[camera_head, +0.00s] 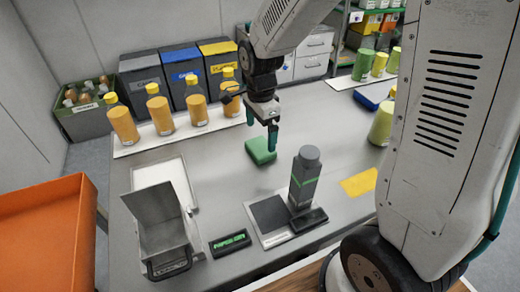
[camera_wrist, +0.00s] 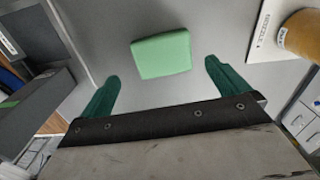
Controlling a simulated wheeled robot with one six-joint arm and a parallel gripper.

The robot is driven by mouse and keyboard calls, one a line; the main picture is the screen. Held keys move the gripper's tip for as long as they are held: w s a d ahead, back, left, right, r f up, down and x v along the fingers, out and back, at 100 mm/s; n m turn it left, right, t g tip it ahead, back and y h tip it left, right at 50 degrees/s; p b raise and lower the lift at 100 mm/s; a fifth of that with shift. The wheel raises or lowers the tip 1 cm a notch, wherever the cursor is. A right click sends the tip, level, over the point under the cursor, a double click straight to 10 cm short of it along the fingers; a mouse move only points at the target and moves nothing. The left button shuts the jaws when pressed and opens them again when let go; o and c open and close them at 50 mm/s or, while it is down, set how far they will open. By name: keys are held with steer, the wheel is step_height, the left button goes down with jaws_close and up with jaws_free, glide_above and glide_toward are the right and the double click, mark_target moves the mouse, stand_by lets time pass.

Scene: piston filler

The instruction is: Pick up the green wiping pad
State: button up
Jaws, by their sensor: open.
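The green wiping pad (camera_head: 261,150) lies flat on the grey worktop, behind the dark grey upright device. In the wrist view the pad (camera_wrist: 162,54) sits ahead of the space between my fingertips, roughly centred and a little beyond them. My gripper (camera_head: 261,138) is above the pad, with its green fingers pointing down. The wrist view shows my gripper (camera_wrist: 161,72) with its fingers spread wide and nothing between them. In the head view one finger partly overlaps the pad's edge. I cannot tell the exact height gap.
Orange bottles with yellow caps (camera_head: 160,111) stand on a white strip at the back left. A grey upright device (camera_head: 304,178) stands in front of the pad. An open metal box (camera_head: 160,228) is at front left. A yellow sheet (camera_head: 359,183) lies right. The worktop around the pad is clear.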

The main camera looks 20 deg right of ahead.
mark_target(260, 146)
steer(key=f, duration=0.6)
steer(key=shift+w, duration=0.2)
steer(key=shift+d+r, duration=0.1)
steer(key=c, duration=0.9)
